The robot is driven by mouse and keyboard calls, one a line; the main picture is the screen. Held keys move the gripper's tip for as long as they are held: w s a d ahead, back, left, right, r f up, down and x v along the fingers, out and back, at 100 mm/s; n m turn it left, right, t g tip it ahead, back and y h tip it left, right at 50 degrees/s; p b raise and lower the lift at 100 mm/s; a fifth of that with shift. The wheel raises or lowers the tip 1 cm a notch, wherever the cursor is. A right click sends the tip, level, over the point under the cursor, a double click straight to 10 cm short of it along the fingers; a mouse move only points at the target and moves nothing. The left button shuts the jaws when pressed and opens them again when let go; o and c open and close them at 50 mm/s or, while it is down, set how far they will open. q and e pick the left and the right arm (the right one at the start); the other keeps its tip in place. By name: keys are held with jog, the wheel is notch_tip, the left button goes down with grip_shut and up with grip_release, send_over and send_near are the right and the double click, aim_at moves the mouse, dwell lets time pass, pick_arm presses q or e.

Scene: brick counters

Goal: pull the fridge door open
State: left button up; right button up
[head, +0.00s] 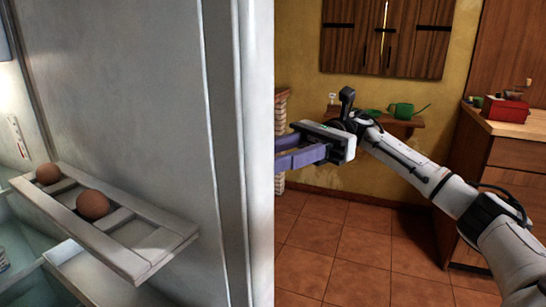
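The fridge door (120,90) fills the left half of the head view. Its pale inner side faces me, so the door stands open. A white door rack (150,262) on it holds two brown eggs, one (93,204) nearer and one (48,173) farther left. My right gripper (284,152) comes in from the right, its purple fingers pointing left at the door's edge. The fingertips are hidden behind that edge, so whether they hold a handle on the outer side does not show. My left gripper is not in view.
Part of the fridge interior (20,240) shows at the lower left. A wooden counter (505,125) with a red box (497,109) stands at the right. A wall shelf (410,121) carries a green watering can (402,111). The tiled floor (330,240) right of the door is clear.

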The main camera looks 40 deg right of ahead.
jog(key=shift+w, duration=0.1)
jog(key=d, duration=1)
jog(key=shift+s+d, duration=0.2)
dwell(0.4)
